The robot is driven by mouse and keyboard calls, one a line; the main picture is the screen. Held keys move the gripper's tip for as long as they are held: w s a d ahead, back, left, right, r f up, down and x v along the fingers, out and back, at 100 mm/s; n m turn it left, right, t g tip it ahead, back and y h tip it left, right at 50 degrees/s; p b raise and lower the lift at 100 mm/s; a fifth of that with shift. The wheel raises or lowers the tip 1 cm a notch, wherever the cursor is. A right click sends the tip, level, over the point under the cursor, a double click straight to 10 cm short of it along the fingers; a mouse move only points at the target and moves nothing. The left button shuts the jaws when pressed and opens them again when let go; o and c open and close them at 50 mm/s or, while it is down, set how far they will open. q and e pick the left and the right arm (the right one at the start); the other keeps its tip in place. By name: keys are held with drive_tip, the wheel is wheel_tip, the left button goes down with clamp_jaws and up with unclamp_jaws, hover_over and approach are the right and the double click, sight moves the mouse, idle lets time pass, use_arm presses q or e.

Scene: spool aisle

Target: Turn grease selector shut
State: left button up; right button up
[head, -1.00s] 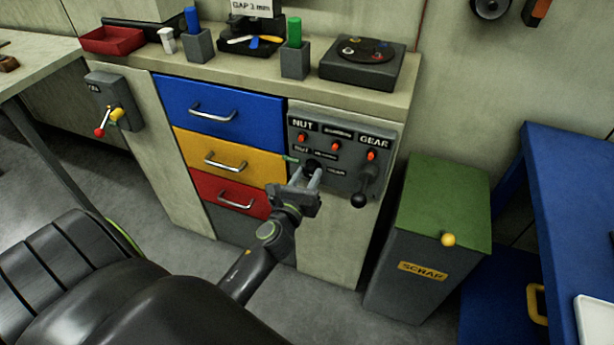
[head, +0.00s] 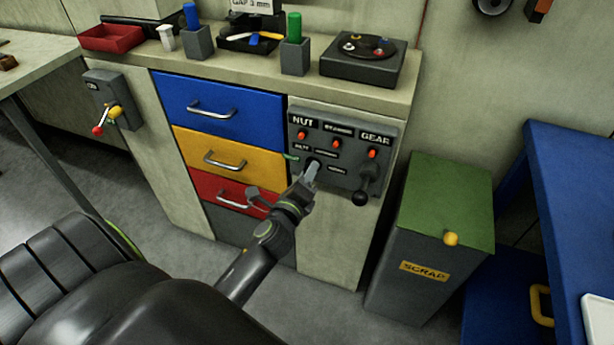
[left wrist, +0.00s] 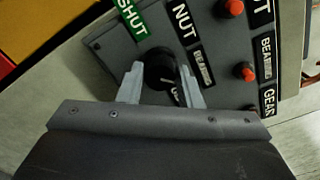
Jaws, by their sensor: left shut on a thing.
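The grease selector is a round black knob (left wrist: 158,66) on a dark grey panel (head: 338,180) at the right end of the cabinet front. My left gripper (head: 312,170) is shut on the knob, one finger on each side of it in the left wrist view. A pale pointer mark on the knob shows near its lower edge there, away from the green SHUT label (left wrist: 132,17). In the head view the gripper hides most of the knob. My right gripper is in neither view.
Orange-red buttons sit under the NUT and GEAR labels. A black-ball lever (head: 361,196) hangs close to the right of my gripper. Blue, yellow and red drawers (head: 238,190) are at left. A green-lidded scrap bin (head: 442,195) stands at right.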

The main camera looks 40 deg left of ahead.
use_arm(q)
drive_tip(key=n+b, duration=0.2)
drive_tip(key=n, duration=0.7)
drive_tip(key=n+b, duration=0.3)
drive_tip(key=n, duration=0.5)
drive_tip(key=n+b, duration=0.2)
drive_tip(key=n, duration=0.7)
drive_tip(key=shift+f+n+b, duration=0.3)
drive_tip(key=shift+b, duration=0.1)
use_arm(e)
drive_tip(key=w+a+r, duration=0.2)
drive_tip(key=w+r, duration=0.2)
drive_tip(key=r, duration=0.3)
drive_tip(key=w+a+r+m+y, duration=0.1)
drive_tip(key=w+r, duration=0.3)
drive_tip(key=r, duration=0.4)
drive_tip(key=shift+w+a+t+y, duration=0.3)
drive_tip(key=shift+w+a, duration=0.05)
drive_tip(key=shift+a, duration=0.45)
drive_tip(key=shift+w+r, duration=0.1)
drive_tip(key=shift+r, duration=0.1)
use_arm(q)
drive_tip(key=o, duration=1)
drive_tip(key=shift+d, duration=0.1)
drive_tip(key=shift+c, duration=0.2)
drive_tip(key=shift+r, duration=0.1)
